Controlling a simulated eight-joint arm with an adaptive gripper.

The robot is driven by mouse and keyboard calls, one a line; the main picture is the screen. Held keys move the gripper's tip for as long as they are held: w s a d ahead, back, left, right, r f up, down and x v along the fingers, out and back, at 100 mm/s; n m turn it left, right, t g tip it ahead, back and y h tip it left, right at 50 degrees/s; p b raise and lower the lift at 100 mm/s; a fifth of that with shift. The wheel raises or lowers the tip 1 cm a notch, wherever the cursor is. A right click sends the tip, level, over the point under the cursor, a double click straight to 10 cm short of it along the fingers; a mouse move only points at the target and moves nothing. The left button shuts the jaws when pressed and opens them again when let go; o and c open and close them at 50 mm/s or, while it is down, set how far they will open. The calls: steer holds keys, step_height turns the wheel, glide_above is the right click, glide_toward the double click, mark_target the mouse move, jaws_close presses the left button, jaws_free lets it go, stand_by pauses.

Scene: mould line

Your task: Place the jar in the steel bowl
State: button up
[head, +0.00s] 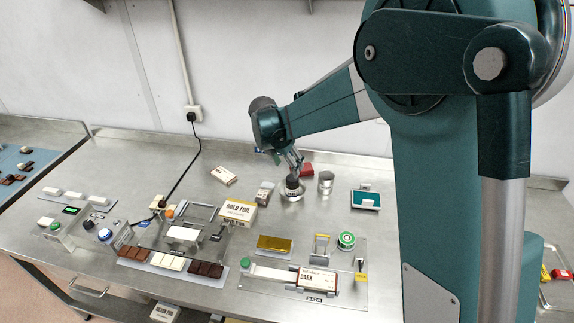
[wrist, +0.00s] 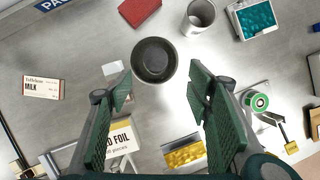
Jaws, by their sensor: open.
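In the wrist view a dark round shape (wrist: 153,60) lies just beyond my fingertips; I cannot tell jar top from bowl there.
A steel cup (head: 326,183) stands close to the right of the bowl, with a red block (head: 306,169) behind. A small upright carton (head: 264,193) is close on the left. A teal-filled tray (head: 366,200) lies farther right. Bench behind is mostly clear.

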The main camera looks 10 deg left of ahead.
stand_by(0.3)
steer(key=s+d+r+m+y, duration=0.1)
steer(key=s+d+r+m, duration=0.65)
steer(key=d, duration=0.45)
steer(key=s+d+r+m, duration=0.7)
steer(key=s+d+r, duration=0.1)
steer(key=d, duration=0.4)
steer(key=s+d+m+t, duration=0.1)
steer(key=s+d+m, duration=0.3)
steer(key=s, duration=0.3)
steer(key=s+d+f+m+t, duration=0.1)
steer(key=s+d+m, duration=0.4)
steer(key=s+m, duration=0.2)
steer(key=s+d+m+t+y, duration=0.1)
steer(key=s+d+m, duration=0.4)
steer(key=s, duration=0.4)
steer(key=shift+s+f+m, duration=0.25)
steer(key=shift+f+m, duration=0.15)
steer(key=shift+m, duration=0.15)
